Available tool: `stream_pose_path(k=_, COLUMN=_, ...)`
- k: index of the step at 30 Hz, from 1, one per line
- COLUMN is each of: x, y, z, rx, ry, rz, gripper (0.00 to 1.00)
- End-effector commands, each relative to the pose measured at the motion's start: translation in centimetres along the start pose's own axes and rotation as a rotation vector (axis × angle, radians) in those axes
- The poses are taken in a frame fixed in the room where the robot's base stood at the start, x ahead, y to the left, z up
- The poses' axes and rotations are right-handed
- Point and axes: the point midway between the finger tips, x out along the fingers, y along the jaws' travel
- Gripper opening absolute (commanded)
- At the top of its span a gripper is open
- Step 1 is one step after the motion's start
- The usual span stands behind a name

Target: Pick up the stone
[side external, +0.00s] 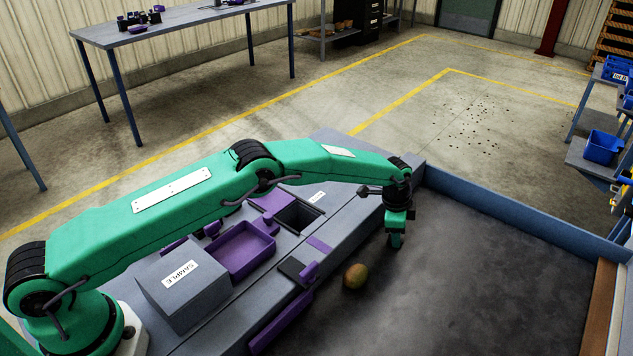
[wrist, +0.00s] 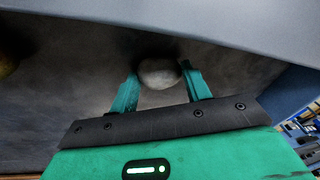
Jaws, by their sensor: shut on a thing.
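The stone (wrist: 158,73) is a rounded grey-brown lump in the wrist view, between the two green fingers of my gripper (wrist: 159,78). My gripper is shut on it, with a finger at each side. In the side external view my gripper (side external: 396,241) points down, low over the dark bed (side external: 470,285), near its left edge. The stone is hidden behind the fingers there. I cannot tell whether it touches the bed.
A brown potato (side external: 355,276) lies on the bed, left of and nearer than my gripper; it shows at the wrist view's left edge (wrist: 6,65). A purple tray (side external: 240,250), a dark square opening (side external: 298,217) and a grey SAMPLE box (side external: 183,290) are left. The bed's right is clear.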

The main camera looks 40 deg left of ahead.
Motion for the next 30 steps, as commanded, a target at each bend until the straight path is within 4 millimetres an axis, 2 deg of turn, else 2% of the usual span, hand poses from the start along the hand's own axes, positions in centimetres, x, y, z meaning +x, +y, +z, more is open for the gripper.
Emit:
stream_pose_path(k=8, x=-0.6, y=-0.1, z=-0.1, rx=0.0, ry=0.001, rz=-0.001, gripper=0.23)
stream_pose_path(k=17, x=-4.0, y=-0.6, z=-0.6, rx=0.0, ry=0.002, rz=-0.002, gripper=0.23)
stream_pose_path(k=23, x=-5.5, y=1.3, z=-1.4, rx=0.002, ry=0.004, rz=0.004, gripper=0.23)
stream_pose_path(k=30, x=-8.1, y=4.6, z=-2.6, rx=0.003, ry=0.011, rz=0.01, gripper=0.23)
